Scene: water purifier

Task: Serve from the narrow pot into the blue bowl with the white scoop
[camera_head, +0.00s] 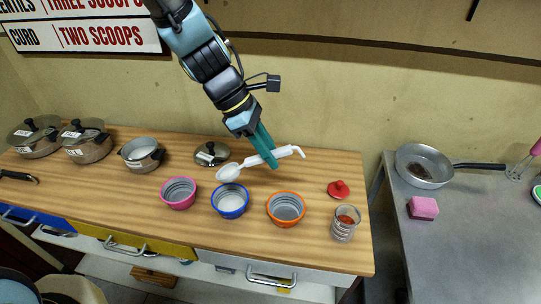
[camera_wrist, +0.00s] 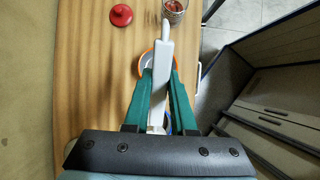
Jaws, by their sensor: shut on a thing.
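My gripper (camera_head: 268,157) is shut on the handle of the white scoop (camera_head: 230,172). The scoop's round head points left, at the back edge of the blue bowl (camera_head: 230,201) in the head view; the exact height above the table is hard to tell. In the wrist view my gripper (camera_wrist: 163,78) has the scoop's handle (camera_wrist: 162,60) between its green fingers, and the scoop's head is hidden. The blue bowl's inside looks pale white. An open steel pot (camera_head: 142,154) with a pale inside stands to the left, probably the narrow pot.
A pink bowl (camera_head: 178,192) and an orange bowl (camera_head: 286,209) flank the blue bowl. A pot lid (camera_head: 211,154) lies behind. Two lidded pots (camera_head: 87,141) stand far left. A red lid (camera_head: 338,189) and a glass jar (camera_head: 345,223) are at the right.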

